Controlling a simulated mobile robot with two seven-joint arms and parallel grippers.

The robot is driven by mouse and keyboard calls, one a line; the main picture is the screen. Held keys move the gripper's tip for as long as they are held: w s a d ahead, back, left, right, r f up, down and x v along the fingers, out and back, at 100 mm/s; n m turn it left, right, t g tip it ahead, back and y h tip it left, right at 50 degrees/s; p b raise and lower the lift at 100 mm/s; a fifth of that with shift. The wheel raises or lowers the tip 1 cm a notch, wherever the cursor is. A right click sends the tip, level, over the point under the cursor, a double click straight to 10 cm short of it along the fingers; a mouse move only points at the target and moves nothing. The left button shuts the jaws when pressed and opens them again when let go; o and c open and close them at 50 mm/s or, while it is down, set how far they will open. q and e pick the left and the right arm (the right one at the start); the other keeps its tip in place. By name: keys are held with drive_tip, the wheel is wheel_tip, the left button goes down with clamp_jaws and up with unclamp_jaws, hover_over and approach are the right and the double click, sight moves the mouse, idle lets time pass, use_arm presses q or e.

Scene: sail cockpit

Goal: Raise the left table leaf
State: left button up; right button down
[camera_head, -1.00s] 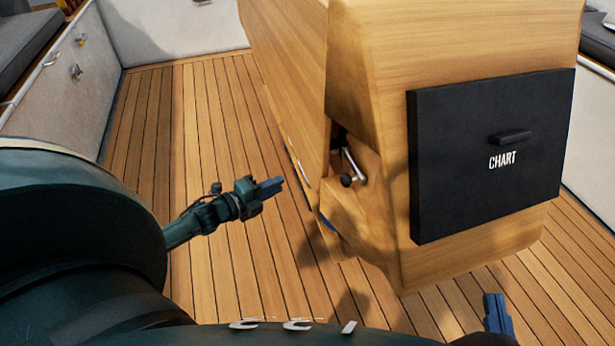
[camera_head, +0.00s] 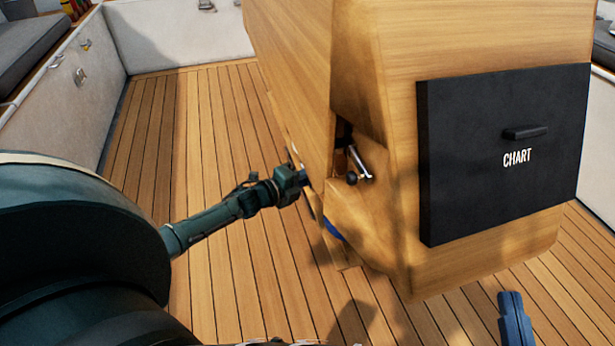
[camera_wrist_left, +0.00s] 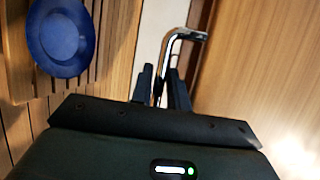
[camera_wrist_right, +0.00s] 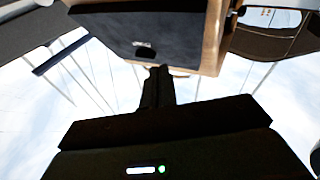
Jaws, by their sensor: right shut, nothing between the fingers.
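The left table leaf (camera_head: 285,60) is a wooden panel hanging down along the left side of the wooden table (camera_head: 385,60). A chrome lever (camera_head: 358,162) with a black knob sits in the notch at the table's near end; the bent chrome rod also shows in the left wrist view (camera_wrist_left: 168,55). My left gripper (camera_head: 301,181) is at the leaf's lower near edge, its tips partly hidden. In its wrist view the fingers are apart, with the rod showing in the gap; I cannot tell whether they touch it. My right gripper (camera_head: 515,322) is shut and empty, low in front of the table.
A black CHART box (camera_head: 500,150) is on the table's near end. A blue round object (camera_wrist_left: 61,36) lies low beside the table, partly hidden in the head view. White bench walls (camera_head: 75,100) with grey cushions edge the cockpit. The plank floor (camera_head: 150,130) left of the table is clear.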

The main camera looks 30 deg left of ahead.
use_arm(q)
clamp_jaws()
